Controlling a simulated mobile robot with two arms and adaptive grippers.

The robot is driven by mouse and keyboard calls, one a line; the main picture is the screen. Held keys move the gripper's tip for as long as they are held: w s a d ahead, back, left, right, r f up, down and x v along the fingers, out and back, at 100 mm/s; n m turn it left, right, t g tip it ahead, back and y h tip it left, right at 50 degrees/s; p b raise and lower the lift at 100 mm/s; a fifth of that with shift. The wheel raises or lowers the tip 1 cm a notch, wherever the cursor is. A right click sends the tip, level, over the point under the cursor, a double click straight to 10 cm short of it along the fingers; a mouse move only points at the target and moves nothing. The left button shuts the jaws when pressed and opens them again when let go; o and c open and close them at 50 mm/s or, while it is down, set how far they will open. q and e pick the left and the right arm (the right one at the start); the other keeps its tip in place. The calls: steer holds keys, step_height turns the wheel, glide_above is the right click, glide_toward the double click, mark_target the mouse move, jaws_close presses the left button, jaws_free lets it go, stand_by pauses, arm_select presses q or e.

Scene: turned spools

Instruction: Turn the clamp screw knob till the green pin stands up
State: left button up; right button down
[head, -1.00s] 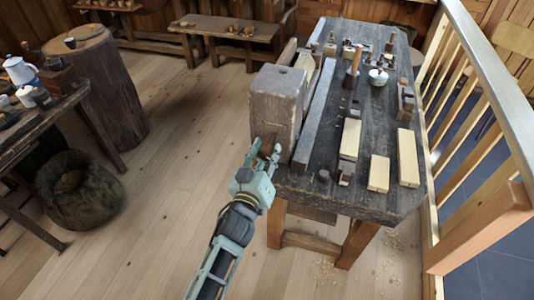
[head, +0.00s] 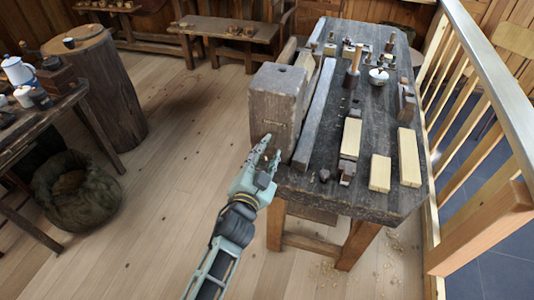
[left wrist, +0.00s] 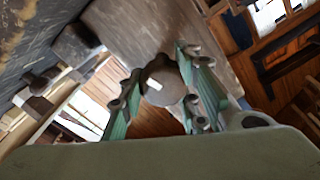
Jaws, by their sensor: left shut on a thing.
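In the left wrist view the clamp screw knob (left wrist: 165,72) is a round dark brown disc with a small pale mark on its face. The two fingers of my left gripper (left wrist: 158,88) stand on either side of it, shut on it. In the head view my left gripper (head: 267,150) is at the near lower face of the tall grey wooden block (head: 272,100), at the bench's left corner. The gripper hides the knob there. I cannot make out a green pin in either view. My right gripper is not in view.
The dark workbench (head: 375,195) carries a long grey bar (head: 316,110), pale wood blocks (head: 380,172), a small dark knob (head: 324,175) and several tools. A wooden railing (head: 475,60) runs along the right. The floor left of the bench is clear up to a sack (head: 75,190).

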arm_select(q)
steer(key=m, duration=0.3)
steer(key=f+m, duration=0.1)
steer(key=m, duration=0.1)
steer(key=shift+s+d+m+b, duration=0.1)
steer(key=shift+s+m+b, duration=0.05)
steer(key=shift+m+b, duration=0.25)
steer(key=shift+f+m, duration=0.15)
steer(key=shift+m, duration=2.15)
steer(key=o, duration=1.1)
steer(key=shift+c, duration=0.2)
steer(key=shift+r, duration=0.35)
steer(key=v, duration=1.2)
steer(key=shift+s, duration=0.1)
